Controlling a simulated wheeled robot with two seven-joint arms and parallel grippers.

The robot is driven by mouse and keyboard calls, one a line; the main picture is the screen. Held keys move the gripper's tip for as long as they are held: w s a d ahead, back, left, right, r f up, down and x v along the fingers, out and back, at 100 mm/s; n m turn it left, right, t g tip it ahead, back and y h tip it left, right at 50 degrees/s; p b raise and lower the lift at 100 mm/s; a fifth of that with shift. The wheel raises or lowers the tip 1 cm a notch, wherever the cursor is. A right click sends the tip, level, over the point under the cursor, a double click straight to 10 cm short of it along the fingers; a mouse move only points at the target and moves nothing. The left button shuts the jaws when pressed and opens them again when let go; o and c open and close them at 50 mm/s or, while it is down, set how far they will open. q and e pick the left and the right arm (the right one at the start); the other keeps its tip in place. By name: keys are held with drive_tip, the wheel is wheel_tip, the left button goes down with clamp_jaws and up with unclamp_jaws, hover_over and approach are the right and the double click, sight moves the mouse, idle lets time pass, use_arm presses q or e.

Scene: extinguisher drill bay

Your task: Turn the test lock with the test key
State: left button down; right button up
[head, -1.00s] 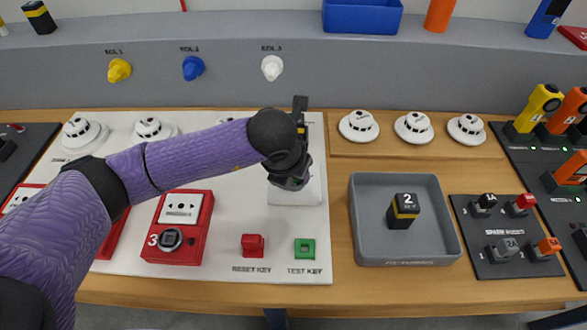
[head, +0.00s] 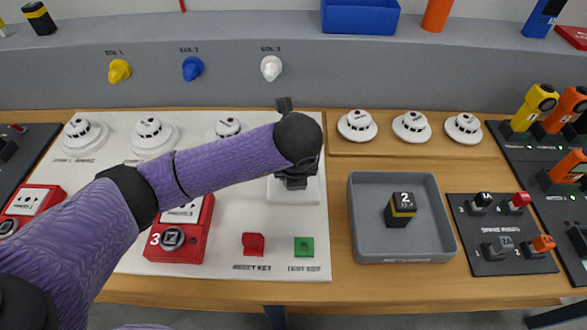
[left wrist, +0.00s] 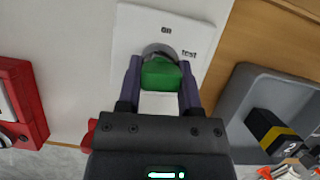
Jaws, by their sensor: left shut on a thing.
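The green test key (left wrist: 160,76) is between the fingers of my left gripper (left wrist: 160,72), which is shut on it. Its far end is against the round silver test lock (left wrist: 157,49); I cannot tell how deep it sits. The lock is on a white plate (left wrist: 128,40) marked "on" and "test". In the head view my left gripper (head: 296,183) points down over this plate (head: 281,196), and hides the lock and key. A green key holder (head: 304,246) labelled for the test key is at the panel's front edge. My right gripper is not in view.
A red reset key (head: 253,244) stands left of the green holder. A red call point (head: 180,240) is further left. A grey tray (head: 360,225) with a black-and-yellow block (head: 401,210) is to the right, and white detectors (head: 357,125) stand behind it.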

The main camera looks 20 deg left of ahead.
use_arm(q)
drive_tip(key=shift+n, duration=0.6)
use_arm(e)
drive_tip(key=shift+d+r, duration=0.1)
use_arm(q)
unclamp_jaws()
drive_tip(key=shift+r+p, duration=0.35)
drive_tip(key=shift+r, duration=0.1)
wheel_tip(320, 180, up, 2)
drive_tip(key=shift+r+p, duration=0.15)
drive_tip(key=shift+p, duration=0.75)
wheel_tip(320, 180, up, 2)
drive_tip(key=shift+r+p, duration=0.1)
drive_tip(key=shift+p, duration=0.7)
drive_tip(key=shift+r+p, duration=0.7)
drive_tip(key=shift+r, duration=0.2)
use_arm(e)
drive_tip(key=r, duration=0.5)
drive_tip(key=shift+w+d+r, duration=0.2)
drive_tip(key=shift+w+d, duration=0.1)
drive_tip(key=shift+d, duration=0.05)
use_arm(q)
drive_tip(key=shift+f, duration=0.1)
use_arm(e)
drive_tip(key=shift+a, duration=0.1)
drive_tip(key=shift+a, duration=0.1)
